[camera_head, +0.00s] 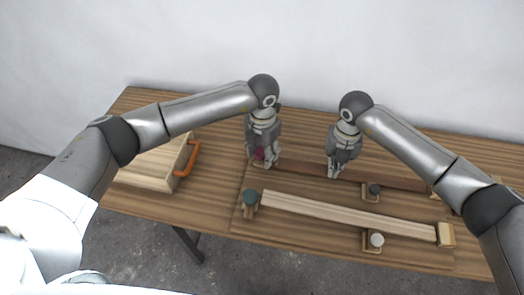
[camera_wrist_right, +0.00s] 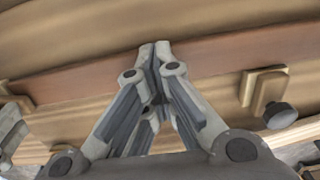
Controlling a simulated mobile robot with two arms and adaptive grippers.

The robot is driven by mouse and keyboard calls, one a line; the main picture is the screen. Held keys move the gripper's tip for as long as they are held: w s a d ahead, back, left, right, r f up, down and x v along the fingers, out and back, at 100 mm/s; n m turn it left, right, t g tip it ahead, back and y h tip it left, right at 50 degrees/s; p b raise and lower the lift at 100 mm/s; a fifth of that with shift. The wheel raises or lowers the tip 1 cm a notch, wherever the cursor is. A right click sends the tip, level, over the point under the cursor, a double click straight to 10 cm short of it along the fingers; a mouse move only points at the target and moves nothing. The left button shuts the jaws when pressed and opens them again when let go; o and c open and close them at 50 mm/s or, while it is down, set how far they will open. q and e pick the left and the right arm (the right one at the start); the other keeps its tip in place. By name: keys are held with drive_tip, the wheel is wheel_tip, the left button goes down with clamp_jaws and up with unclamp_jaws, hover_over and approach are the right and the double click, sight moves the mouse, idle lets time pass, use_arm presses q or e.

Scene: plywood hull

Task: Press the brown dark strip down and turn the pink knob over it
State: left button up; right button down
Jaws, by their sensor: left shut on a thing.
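The brown dark strip (camera_head: 395,180) lies along the board at the back, and it also crosses the right wrist view (camera_wrist_right: 75,86). The pink knob (camera_head: 259,154) is at the strip's left end, mostly hidden by my left gripper (camera_head: 262,161), which is shut on it. My right gripper (camera_head: 333,174) points down at the strip, right of the left gripper. In the right wrist view its fingertips (camera_wrist_right: 161,50) are together with nothing between them, over the strip; whether they touch it I cannot tell.
A pale strip (camera_head: 340,215) lies in front, with a teal knob (camera_head: 250,197) at its left end. A dark grey knob (camera_head: 375,189) and a white knob (camera_head: 377,240) stand on small brackets. A wooden box (camera_head: 150,172) with an orange handle (camera_head: 191,158) is at the left.

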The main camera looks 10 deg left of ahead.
use_arm(q)
drive_tip(key=shift+s+d+f+n, duration=0.3)
drive_tip(key=shift+s+f+n, duration=0.3)
drive_tip(key=shift+n, duration=0.3)
drive_tip(key=shift+c, duration=0.3)
use_arm(e)
drive_tip(key=shift+s+a+f, duration=0.1)
drive_tip(key=shift+a, duration=0.05)
use_arm(q)
drive_tip(key=o, duration=1.1)
drive_tip(key=shift+d, duration=0.1)
use_arm(e)
drive_tip(key=shift+d, duration=0.25)
use_arm(q)
drive_tip(key=shift+r, duration=0.1)
drive_tip(key=shift+w+a+r, duration=0.1)
drive_tip(key=shift+a, duration=0.1)
